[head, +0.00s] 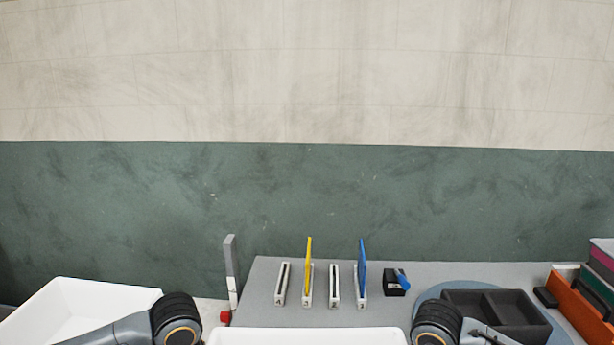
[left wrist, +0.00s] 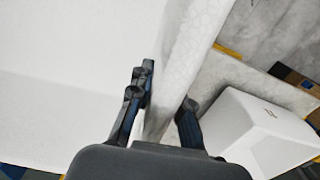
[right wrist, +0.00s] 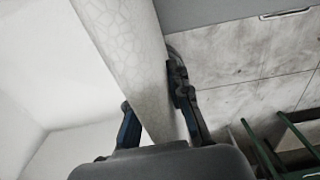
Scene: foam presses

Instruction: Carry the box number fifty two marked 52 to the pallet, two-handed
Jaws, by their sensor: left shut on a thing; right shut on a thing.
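A white foam box (head: 305,337) shows only its far edge at the bottom middle of the head view, between my two arms. No number is visible on it. In the left wrist view my left gripper (left wrist: 166,95) is shut on the box's wall (left wrist: 185,60), one finger on each side. In the right wrist view my right gripper (right wrist: 152,92) is shut on a wall (right wrist: 125,45) of the box in the same way. In the head view both grippers are below the picture. No pallet can be made out.
Another white box (head: 45,310) stands at the left. A grey table (head: 265,315) ahead holds slotted holders with a yellow plate (head: 308,262) and a blue plate (head: 361,265), a dark divided tray (head: 500,312) and an orange bin (head: 580,308). A white box (left wrist: 260,135) is beside my left gripper.

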